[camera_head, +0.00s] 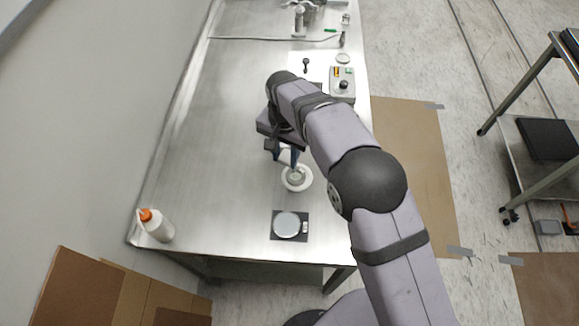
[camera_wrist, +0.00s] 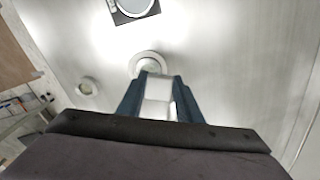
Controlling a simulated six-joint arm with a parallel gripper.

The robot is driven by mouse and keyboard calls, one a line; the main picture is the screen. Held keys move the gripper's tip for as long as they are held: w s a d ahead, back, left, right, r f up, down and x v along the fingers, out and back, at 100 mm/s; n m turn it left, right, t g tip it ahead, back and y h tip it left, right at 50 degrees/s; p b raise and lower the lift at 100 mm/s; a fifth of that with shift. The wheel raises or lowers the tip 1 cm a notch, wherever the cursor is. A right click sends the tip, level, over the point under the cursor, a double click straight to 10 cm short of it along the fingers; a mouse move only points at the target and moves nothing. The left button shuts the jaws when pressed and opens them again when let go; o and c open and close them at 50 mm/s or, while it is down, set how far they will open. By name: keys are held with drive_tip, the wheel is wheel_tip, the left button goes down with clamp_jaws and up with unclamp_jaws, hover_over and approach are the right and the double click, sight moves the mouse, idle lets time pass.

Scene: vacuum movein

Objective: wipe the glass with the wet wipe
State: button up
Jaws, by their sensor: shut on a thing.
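My gripper (camera_head: 286,158) has its blue fingers shut on a white piece, which looks like the wet wipe (camera_wrist: 157,92). It shows between the fingers in the wrist view. The gripper is over or just beside a white round dish (camera_head: 308,181), whose rim also shows past the fingertips in the wrist view (camera_wrist: 148,54). I cannot tell whether the wipe touches the dish. A round pale disc, which looks like the glass (camera_head: 286,224), lies on a black square mat (camera_head: 275,236) near the table's front edge. The disc is partly cut off in the wrist view (camera_wrist: 133,6).
A white bottle with an orange cap (camera_head: 156,226) stands at the table's front left corner. A control box with a black knob (camera_head: 342,84) and a small round dish (camera_head: 343,58) are at the back right. The left half of the steel table (camera_head: 205,150) is clear.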

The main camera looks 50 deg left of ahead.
drive_tip(key=shift+s+d+m, duration=0.1)
drive_tip(key=shift+d+m, duration=0.25)
drive_tip(key=shift+m, duration=0.75)
drive_tip(key=shift+s+d+m, duration=0.1)
drive_tip(key=shift+d+m, duration=0.25)
drive_tip(key=shift+m, duration=0.75)
